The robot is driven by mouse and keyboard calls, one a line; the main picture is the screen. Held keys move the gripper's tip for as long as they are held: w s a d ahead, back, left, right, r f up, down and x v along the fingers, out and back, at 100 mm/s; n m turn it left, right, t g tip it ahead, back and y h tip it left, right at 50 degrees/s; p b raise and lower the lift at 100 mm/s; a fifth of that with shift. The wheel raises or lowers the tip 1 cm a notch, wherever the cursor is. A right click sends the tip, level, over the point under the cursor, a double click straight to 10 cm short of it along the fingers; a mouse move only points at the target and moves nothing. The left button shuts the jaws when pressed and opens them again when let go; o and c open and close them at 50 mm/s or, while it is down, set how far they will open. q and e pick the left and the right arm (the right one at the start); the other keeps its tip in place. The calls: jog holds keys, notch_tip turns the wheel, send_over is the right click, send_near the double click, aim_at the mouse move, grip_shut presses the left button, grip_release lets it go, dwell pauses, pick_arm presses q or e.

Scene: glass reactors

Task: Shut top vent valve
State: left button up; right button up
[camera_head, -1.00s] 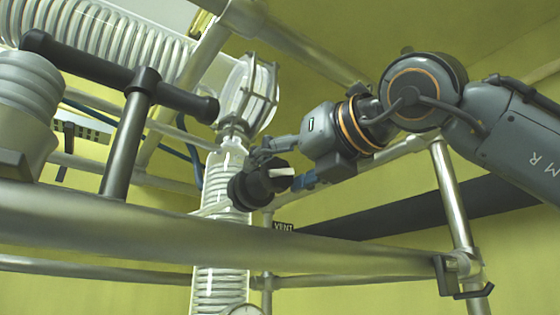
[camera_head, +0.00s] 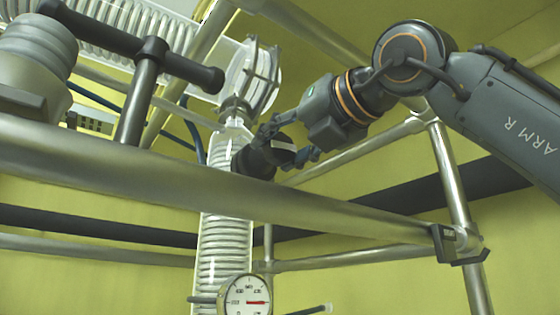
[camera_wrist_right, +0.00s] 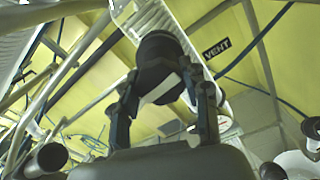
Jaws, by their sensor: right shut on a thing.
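The top vent valve's black round knob (camera_head: 258,158) is on the clear vertical coil column, just below the flanged glass joint. A white bar marks its face; in the head view it slants slightly from horizontal. My right gripper (camera_head: 288,143) reaches in from the right, one finger above and one below the knob's face, and is shut on it. In the right wrist view the black knob (camera_wrist_right: 160,52) sits between the fingers of the right gripper (camera_wrist_right: 163,88), with the white bar between the fingertips. My left gripper is not in view.
A black VENT label (camera_wrist_right: 217,48) is beside the knob. The glass coil column (camera_head: 225,250) runs down behind a thick metal rail (camera_head: 330,218). A round dial gauge (camera_head: 245,297) is below. A black T-shaped handle (camera_head: 150,50) stands at the left.

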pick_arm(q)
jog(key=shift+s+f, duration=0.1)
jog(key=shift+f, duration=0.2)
pick_arm(e)
jog(key=shift+m, duration=0.3)
jog(key=shift+d+r, duration=0.1)
jog(key=o, duration=1.1)
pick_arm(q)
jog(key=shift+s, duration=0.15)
pick_arm(e)
jog(key=shift+o, duration=0.3)
jog(key=v, duration=1.2)
jog(key=shift+s, duration=0.1)
